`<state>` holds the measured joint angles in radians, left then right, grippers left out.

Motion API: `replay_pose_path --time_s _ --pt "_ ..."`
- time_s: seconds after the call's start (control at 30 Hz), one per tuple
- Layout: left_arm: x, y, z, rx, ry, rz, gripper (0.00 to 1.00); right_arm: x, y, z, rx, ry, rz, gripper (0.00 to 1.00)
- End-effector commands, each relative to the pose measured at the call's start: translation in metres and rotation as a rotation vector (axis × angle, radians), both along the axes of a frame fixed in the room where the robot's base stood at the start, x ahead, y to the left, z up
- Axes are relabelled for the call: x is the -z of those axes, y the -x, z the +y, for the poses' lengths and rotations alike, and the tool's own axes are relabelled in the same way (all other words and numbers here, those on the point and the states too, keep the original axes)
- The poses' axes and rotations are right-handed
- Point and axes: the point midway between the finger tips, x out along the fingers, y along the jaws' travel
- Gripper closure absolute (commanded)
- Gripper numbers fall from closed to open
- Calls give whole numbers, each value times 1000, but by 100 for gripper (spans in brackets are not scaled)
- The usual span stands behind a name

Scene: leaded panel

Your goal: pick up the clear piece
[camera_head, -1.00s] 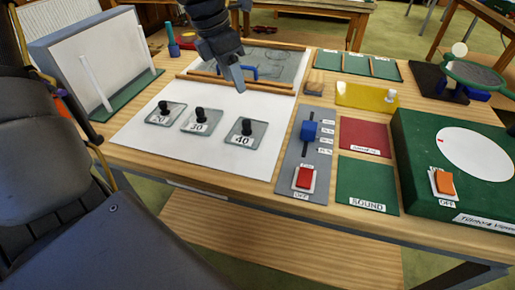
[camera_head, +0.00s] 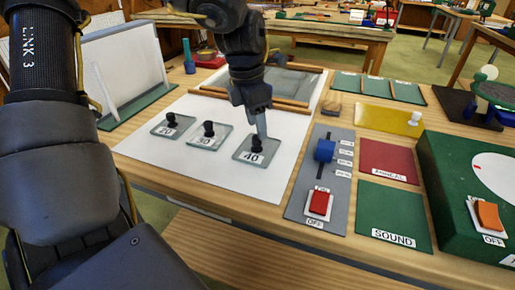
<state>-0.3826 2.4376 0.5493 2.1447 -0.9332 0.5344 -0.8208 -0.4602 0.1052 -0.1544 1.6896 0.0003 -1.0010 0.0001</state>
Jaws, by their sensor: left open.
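Three clear glass pieces with black knobs stand in a row on the white sheet (camera_head: 218,178). The right one (camera_head: 243,157) is marked 40, the middle one (camera_head: 221,142) 30, and the left one's number (camera_head: 163,132) is hard to read. My left gripper (camera_head: 262,128) is open and points down at the knob of the 40 piece, partly covering it. I cannot tell whether the fingers touch the knob. The 40 piece lies flat on the sheet. My right gripper is not in view.
A wood-framed clear panel (camera_head: 294,82) lies behind the gripper. A grey slider board with a red switch (camera_head: 319,203) is to the right, beside the red ANNEAL pad (camera_head: 388,160) and green SOUND pad (camera_head: 393,212). A white upright board (camera_head: 138,62) stands at left.

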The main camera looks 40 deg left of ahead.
Motion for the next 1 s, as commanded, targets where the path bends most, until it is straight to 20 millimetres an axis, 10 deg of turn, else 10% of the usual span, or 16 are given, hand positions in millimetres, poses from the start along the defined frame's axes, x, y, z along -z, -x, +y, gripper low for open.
replay_pose_path --time_s 0.73,1.0 --pt "51 -5 -1 1 0 -1 53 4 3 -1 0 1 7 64" --pt "51 -5 -1 1 0 -1 85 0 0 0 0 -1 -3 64"
